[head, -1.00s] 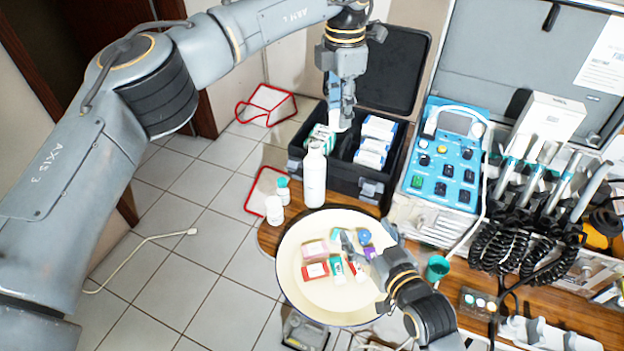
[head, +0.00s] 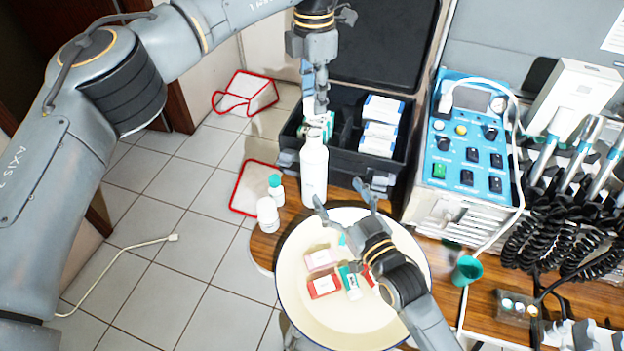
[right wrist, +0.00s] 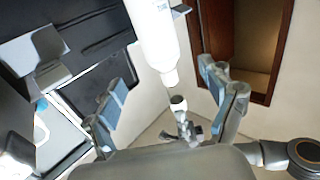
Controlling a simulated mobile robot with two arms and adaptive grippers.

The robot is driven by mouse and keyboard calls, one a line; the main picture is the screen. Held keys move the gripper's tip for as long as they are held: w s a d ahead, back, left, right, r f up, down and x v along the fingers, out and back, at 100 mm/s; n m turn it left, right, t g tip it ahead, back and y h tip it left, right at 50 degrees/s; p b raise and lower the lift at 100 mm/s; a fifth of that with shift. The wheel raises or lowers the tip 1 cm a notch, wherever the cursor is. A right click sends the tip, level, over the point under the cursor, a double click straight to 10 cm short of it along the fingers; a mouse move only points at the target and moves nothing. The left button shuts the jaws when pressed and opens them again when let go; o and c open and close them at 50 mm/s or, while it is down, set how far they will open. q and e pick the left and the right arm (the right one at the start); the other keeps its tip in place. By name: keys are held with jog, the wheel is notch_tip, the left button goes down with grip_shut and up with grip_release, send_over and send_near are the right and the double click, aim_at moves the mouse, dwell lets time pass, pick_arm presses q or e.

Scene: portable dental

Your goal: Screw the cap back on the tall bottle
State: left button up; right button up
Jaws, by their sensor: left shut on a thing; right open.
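The tall bottle (head: 314,175) is white and stands upright at the left end of the wooden table, behind the round tray (head: 300,290); it also shows in the right wrist view (right wrist: 153,35), its neck pointing down the picture. My left gripper (head: 314,100) is above the bottle's mouth. In the right wrist view my left gripper (right wrist: 187,132) is shut on the small white cap (right wrist: 178,103), with a small gap between cap and neck. My right gripper (head: 346,197) is open and empty, beside the bottle's lower right; its spread fingers also show in the right wrist view (right wrist: 168,105).
A teal-capped bottle (head: 276,188) and a small white bottle (head: 268,214) stand left of the tall bottle. The tray holds several small boxes and tubes. An open black case (head: 345,160) lies behind. A blue control unit (head: 465,150) and a green cup (head: 466,270) are to the right.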

aim_at(320, 167)
pick_arm(q)
jog(key=shift+s+d+r, duration=0.1)
jog(key=shift+s, duration=0.1)
jog(key=shift+w, duration=0.1)
pick_arm(e)
jog(key=x, duration=1.1)
jog(key=shift+w+a, duration=0.2)
jog(key=shift+w, duration=0.15)
grip_shut()
pick_arm(q)
jog(key=shift+f, duration=2.55)
